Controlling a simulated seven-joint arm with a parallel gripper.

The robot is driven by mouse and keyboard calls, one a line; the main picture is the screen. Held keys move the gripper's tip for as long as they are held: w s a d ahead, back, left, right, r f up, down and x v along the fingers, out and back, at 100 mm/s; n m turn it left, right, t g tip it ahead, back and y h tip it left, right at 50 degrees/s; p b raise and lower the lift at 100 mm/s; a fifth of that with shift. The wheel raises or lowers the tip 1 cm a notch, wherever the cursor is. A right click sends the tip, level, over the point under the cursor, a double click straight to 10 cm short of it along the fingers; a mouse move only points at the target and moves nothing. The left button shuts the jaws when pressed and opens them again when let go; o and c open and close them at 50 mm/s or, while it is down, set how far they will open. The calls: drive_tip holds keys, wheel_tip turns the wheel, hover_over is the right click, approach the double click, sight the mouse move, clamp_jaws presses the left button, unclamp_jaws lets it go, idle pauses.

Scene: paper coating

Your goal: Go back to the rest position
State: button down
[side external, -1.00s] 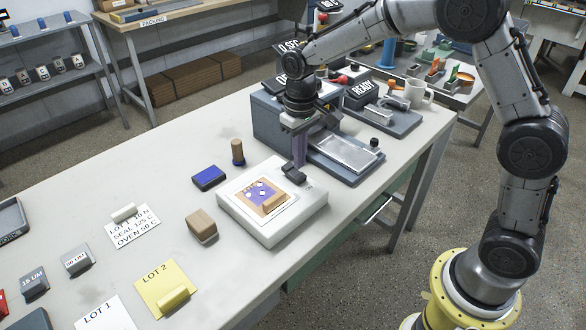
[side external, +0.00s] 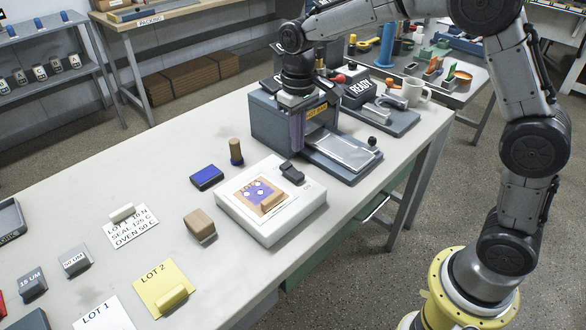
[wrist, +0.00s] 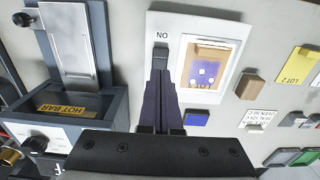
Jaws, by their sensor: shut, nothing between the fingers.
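My gripper (side external: 297,148) is shut and empty. It hangs fingers-down above the table, beside the hot bar machine (side external: 268,130) and behind the white block (side external: 240,225). In the wrist view my gripper (wrist: 161,82) appears as two dark fingers held together, pointing toward the black clip on the white block. The white block carries a sheet with a brown and purple patch (side external: 260,195), and this sheet also shows in the wrist view (wrist: 208,62). The black clip (side external: 292,172) sits at the block's far right end.
A wooden-handled stamp (side external: 236,150), a blue pad (side external: 207,177) and a tan block (side external: 200,225) stand left of the white block. A metal plate (side external: 342,152) lies right of my gripper.

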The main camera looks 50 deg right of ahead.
drive_tip(key=s+d+r+t, duration=0.3)
drive_tip(key=s+r+t, duration=0.1)
drive_tip(key=s+r, duration=0.85)
drive_tip(key=s+f, duration=0.2)
drive_tip(key=s, duration=0.5)
drive_tip(key=s+d+f+t, duration=0.1)
drive_tip(key=s+f, duration=0.2)
drive_tip(key=s, duration=0.4)
drive_tip(key=shift+d+f+t, duration=0.15)
drive_tip(key=shift+d+t, duration=0.1)
drive_tip(key=shift+t, duration=0.05)
